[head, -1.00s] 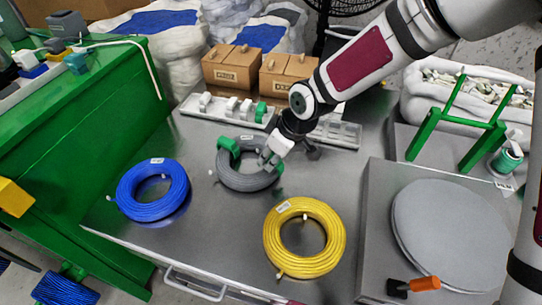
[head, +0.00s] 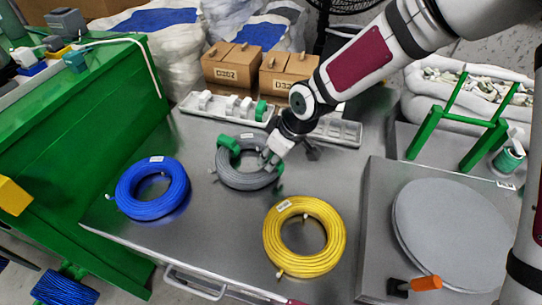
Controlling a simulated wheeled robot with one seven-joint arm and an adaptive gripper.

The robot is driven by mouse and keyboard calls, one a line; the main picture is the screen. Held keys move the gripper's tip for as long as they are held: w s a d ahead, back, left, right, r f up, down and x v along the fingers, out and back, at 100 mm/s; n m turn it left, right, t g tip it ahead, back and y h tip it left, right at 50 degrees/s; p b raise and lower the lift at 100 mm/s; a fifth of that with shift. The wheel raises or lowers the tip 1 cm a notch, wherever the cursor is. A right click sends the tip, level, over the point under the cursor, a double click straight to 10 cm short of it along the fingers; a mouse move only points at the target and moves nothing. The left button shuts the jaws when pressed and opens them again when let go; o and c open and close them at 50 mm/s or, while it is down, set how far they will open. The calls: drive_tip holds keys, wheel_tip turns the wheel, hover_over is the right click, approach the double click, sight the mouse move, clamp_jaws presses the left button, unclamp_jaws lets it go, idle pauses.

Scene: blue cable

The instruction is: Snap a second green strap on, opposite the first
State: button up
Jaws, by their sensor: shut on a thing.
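A grey cable coil (head: 236,180) lies flat on the metal table. One green strap (head: 229,144) sits on the coil's upper left side. My gripper (head: 269,161) is low over the coil's right side, shut on a second green strap (head: 279,168). Only small green parts of this strap show beside the fingers, at the coil's right edge. The fingers hide the rest, so I cannot tell whether it is closed around the cable. A blue cable coil (head: 152,207) lies to the left, with no green strap visible on it.
A yellow coil (head: 330,258) lies in front of the grey one. A tray (head: 199,112) with white clips and one green piece (head: 261,110) is behind. A grey round plate (head: 452,235) stands at right. Bare table (head: 225,235) shows between the coils.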

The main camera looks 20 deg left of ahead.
sight(272, 155)
drive_tip(key=o, duration=1)
drive_tip(key=shift+o, duration=0.2)
drive_tip(key=shift+r+p, duration=2.75)
drive_tip(key=shift+r, duration=0.8)
drive_tip(key=shift+d, duration=0.1)
